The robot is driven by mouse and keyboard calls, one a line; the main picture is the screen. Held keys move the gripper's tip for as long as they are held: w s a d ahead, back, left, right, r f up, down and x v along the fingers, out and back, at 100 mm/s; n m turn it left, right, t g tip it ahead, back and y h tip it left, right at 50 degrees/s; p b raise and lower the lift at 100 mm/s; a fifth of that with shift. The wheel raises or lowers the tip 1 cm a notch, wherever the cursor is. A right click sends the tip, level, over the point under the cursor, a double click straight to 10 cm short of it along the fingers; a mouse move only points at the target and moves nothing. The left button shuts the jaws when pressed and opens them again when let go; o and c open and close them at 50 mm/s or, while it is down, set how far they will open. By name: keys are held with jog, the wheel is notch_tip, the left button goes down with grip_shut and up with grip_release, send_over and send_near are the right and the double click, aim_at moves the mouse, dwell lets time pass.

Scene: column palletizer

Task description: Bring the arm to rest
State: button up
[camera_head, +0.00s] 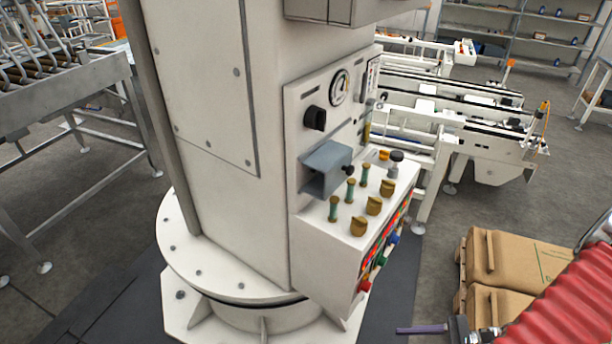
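My arm enters at the lower right as a red ribbed sleeve (565,305) that runs down to the bottom edge. At its lower left end is a dark block with a thin purple bar, which looks like my gripper (424,329). Only one bar shows, so I cannot tell whether the gripper is open or shut. I see nothing held in it. The rest of the arm is cut off by the frame.
A white column (220,110) on a round base stands close in front, with a control box (340,240) jutting out right. Brown cartons (515,262) are stacked behind my arm. White conveyors (465,115) stand behind; a roller conveyor (60,92) is left. Grey floor lies clear between.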

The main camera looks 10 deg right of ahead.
jog(key=w+a+r+n+g+h, duration=0.2)
jog(key=w+r+n+g+h, duration=0.15)
jog(key=r+n+h, duration=0.4)
jog(key=w+a+r+n+g+h, duration=0.15)
jog(key=w+r+n+h, duration=0.3)
jog(key=r+n, duration=0.6)
jog(key=a+r+n+t+h, duration=0.1)
jog(key=a+r+n+t, duration=0.2)
jog(key=a+r, duration=1)
notch_tip(320, 180, up, 2)
jog(key=shift+w+r+n+t, duration=0.2)
jog(key=shift+n+t, duration=0.1)
jog(key=shift+t, duration=0.8)
jog(key=shift+o, duration=0.7)
